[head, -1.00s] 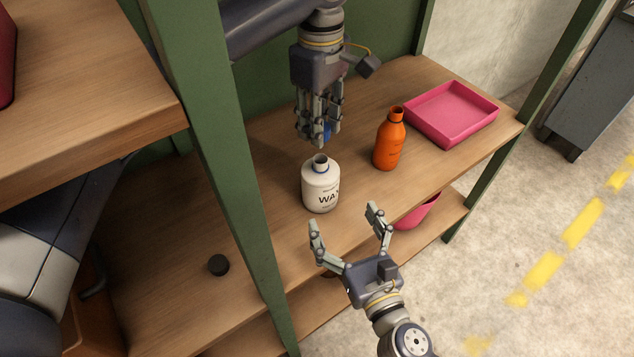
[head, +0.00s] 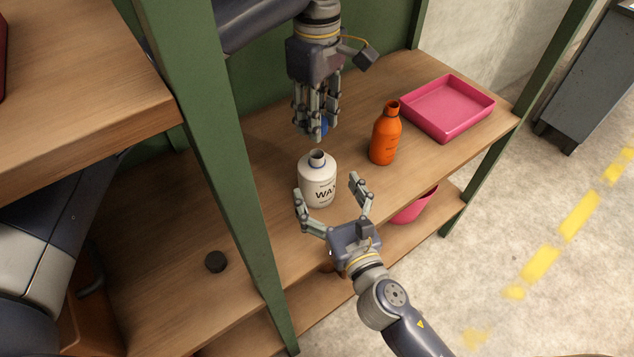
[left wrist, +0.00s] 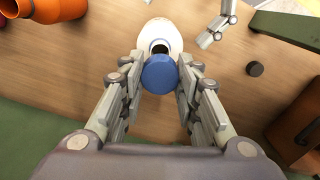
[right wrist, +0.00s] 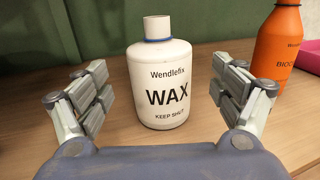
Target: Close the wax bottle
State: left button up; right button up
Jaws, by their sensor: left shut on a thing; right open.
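The white wax bottle (head: 317,181) stands upright and uncapped on the wooden shelf; its dark open mouth shows in the left wrist view (left wrist: 161,45). In the right wrist view the bottle (right wrist: 160,85) faces me with its WAX label. My left gripper (head: 315,132) is shut on a blue cap (left wrist: 160,72) and holds it above and behind the bottle, apart from it.
An orange bottle (head: 385,138), also open at the top, stands to the right. A pink tray (head: 447,107) lies beyond it. A black cap (head: 216,262) lies at the left. A green post (head: 222,150) rises in front of the shelf.

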jog(key=x, duration=0.5)
jog(key=shift+w+a, duration=0.15)
jog(key=shift+w, duration=0.2)
jog(key=c, duration=1.6)
pick_arm(q)
send_over(316, 161)
jog(key=shift+f, duration=2.5)
